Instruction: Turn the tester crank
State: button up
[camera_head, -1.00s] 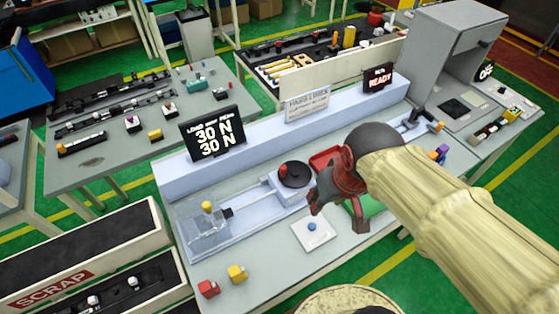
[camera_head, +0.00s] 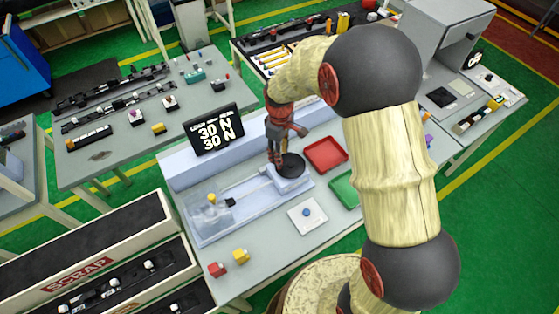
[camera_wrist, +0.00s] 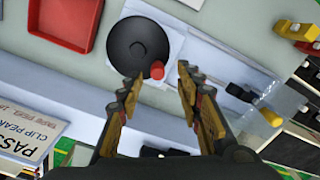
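The tester crank is a black disc (camera_head: 294,168) on the pale blue tester on the bench. The disc also shows in the wrist view (camera_wrist: 132,40), with a red knob (camera_wrist: 157,70) near its edge. My gripper (camera_head: 276,161) points down at the disc's left side in the head view. In the wrist view my gripper (camera_wrist: 157,76) is open, its two fingers apart, with the red knob in line with the gap near the tips. I cannot tell whether the tips are level with the knob. The tester's black display (camera_head: 215,130) reads 30 N twice.
A red tray (camera_head: 325,154) and a green tray (camera_head: 344,189) lie right of the crank. A white pad with a blue button (camera_head: 306,213) is in front. A clear cover with a yellow knob (camera_head: 211,198) stands left.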

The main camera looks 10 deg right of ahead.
aim_at(290, 161)
jog(key=shift+w+r+n, duration=0.2)
jog(key=shift+r+n, duration=0.05)
jog(key=shift+n, duration=0.45)
jog(key=shift+f, duration=0.2)
notch_tip(290, 161, down, 7)
jog(key=shift+f, duration=0.2)
grip_shut()
